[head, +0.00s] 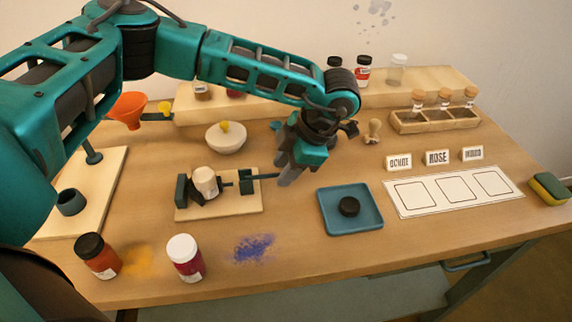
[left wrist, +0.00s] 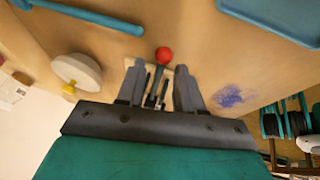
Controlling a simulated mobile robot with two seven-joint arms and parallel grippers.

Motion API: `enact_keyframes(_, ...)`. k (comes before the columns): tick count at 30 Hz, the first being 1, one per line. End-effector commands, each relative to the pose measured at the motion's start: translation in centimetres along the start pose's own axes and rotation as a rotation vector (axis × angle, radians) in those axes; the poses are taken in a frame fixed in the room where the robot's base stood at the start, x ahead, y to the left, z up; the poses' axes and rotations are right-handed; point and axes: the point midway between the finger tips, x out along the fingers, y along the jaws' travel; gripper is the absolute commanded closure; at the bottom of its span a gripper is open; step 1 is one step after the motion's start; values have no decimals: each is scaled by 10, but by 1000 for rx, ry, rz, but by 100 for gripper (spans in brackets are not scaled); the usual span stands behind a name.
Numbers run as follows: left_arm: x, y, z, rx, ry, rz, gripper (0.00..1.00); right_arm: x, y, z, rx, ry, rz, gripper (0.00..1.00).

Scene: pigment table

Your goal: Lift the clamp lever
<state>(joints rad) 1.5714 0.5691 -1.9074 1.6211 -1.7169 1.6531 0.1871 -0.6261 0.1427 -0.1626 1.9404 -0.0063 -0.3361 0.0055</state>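The clamp stands on a pale wooden board (head: 250,204) left of the table's middle, with dark jaws (head: 182,190) around a white-topped jar (head: 206,181). Its dark lever (head: 262,177) runs right from the clamp, low over the board, to my left gripper (head: 288,174). The left gripper points down there, and hides the lever's end in the head view. In the left wrist view, the lever's red knob (left wrist: 164,54) shows between the two spread fingers of the left gripper (left wrist: 159,78), apart from both. The right gripper is out of view.
A blue tray (head: 369,227) with a black lid (head: 349,207) lies right of the clamp. Two jars (head: 97,256) (head: 185,258) and blue powder (head: 254,248) are in front. A wooden stamp (head: 373,132) stands behind right.

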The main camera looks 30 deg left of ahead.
Motion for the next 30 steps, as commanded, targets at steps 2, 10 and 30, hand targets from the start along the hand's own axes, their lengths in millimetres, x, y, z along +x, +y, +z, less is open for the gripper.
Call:
enact_keyframes(2,0,0,0,0,0,0,66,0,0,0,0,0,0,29)
enact_keyframes(10,0,0,0,0,0,0,92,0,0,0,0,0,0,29)
enact_keyframes(30,-1,0,0,1,-2,0,100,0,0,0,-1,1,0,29)
